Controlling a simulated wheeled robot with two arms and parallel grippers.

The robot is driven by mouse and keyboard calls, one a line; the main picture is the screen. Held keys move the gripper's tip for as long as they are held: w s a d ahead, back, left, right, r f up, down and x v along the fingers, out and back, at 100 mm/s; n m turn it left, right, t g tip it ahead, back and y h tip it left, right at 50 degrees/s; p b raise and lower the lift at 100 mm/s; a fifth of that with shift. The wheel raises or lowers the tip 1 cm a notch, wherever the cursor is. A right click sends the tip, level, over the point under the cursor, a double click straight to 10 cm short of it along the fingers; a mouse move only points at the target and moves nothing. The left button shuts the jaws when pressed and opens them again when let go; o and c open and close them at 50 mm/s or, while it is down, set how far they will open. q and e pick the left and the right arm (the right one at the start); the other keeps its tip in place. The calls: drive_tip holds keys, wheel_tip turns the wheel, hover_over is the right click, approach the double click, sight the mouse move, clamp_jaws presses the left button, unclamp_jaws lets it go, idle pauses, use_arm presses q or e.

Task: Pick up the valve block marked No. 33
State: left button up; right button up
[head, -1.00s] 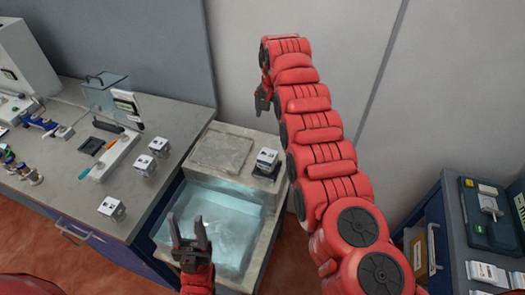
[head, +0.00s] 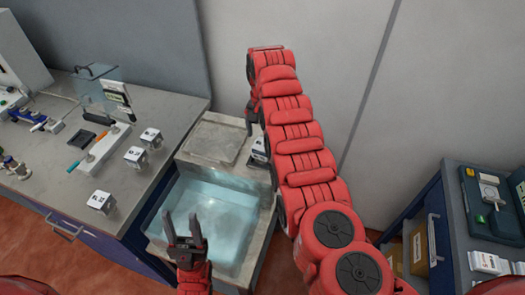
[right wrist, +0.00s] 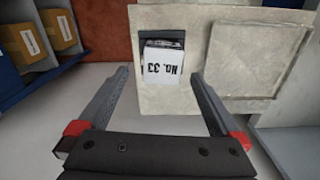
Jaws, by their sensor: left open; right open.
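The valve block marked No. 33 (right wrist: 163,72) is in the right wrist view, its white label upside down. It sits in a dark square recess of a pale stone ledge (right wrist: 200,125). In the head view a block (head: 259,148) shows at that ledge, partly hidden by my right arm. My right gripper (right wrist: 160,76) is open, its two fingers on either side of the block in the picture, apart from it. In the head view this gripper (head: 251,121) is above the ledge's back. My left gripper (head: 182,220) is open and empty over the water basin (head: 220,212).
Several similar white blocks (head: 135,156) stand on the grey bench (head: 60,180) at left, with tools and a clear screen (head: 98,82). A raised slab (head: 212,143) lies beside the recess. A blue cabinet (head: 450,230) with a green case (head: 490,205) stands at right.

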sight(262, 144)
wheel_tip(262, 144, down, 5)
drive_tip(key=shift+w+a+f+b, duration=0.1)
drive_tip(key=shift+w+a+b, duration=0.05)
drive_tip(key=shift+b, duration=0.35)
clamp_jaws()
